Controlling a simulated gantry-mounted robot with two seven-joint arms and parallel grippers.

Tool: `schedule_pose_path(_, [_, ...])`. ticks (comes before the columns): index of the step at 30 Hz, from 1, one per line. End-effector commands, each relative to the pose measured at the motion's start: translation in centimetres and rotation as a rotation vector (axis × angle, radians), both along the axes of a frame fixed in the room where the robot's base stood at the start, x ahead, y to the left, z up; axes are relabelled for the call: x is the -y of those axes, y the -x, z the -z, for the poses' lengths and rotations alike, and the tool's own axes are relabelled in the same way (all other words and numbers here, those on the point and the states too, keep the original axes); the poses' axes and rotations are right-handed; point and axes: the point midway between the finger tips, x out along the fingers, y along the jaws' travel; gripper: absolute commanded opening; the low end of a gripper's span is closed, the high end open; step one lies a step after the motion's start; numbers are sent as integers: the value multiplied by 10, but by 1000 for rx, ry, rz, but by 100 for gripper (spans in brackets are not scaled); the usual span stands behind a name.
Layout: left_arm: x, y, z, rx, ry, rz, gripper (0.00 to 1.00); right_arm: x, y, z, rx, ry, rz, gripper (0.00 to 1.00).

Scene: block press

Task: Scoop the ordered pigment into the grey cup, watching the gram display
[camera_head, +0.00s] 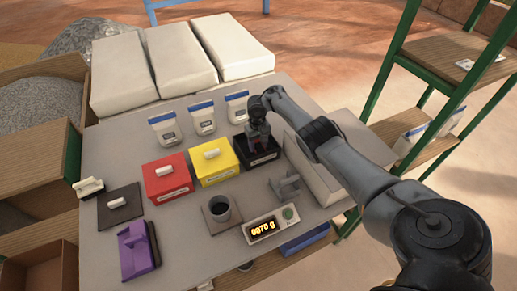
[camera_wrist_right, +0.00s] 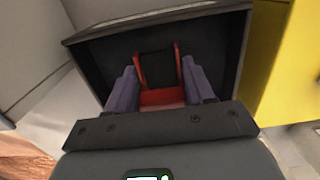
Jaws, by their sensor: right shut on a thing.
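The black bin (camera_head: 262,158) stands lidless at the right end of the bin row; its dark inside shows in the wrist view (camera_wrist_right: 222,50). My right gripper (camera_head: 259,136) reaches down into it, shut on a red scoop (camera_wrist_right: 162,97) between its fingers. Whether the scoop holds pigment cannot be told. The grey cup (camera_head: 219,207) stands upright on a square brown plate (camera_head: 209,223), and its inside looks dark. My left gripper is not in view.
The red bin (camera_head: 166,178) and yellow bin (camera_head: 214,163) have lids on. A dark lid with a white handle (camera_head: 120,216) lies at left, near a purple object (camera_head: 138,252). A grey stand (camera_head: 286,188) is right of the cup.

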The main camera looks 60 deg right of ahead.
Motion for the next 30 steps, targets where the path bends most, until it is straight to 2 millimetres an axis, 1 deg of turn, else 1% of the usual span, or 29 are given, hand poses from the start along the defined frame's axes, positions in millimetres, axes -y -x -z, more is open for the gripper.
schedule_pose_path(1, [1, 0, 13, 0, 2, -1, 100, 0, -2, 4, -8, -13, 2, 10])
schedule_pose_path(4, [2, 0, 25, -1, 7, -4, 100, -3, -2, 3, -37, -37, -3, 10])
schedule_pose_path(5, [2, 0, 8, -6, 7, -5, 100, -1, -2, -13, -35, -31, -5, 10])
schedule_pose_path(6, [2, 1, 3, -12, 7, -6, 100, -1, -2, -20, -35, -30, -6, 10])
schedule_pose_path(12, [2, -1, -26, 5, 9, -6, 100, 1, -4, -43, -35, -29, -6, 10])
schedule_pose_path(30, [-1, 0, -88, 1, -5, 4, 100, 6, -12, -112, -34, -28, -4, 10])
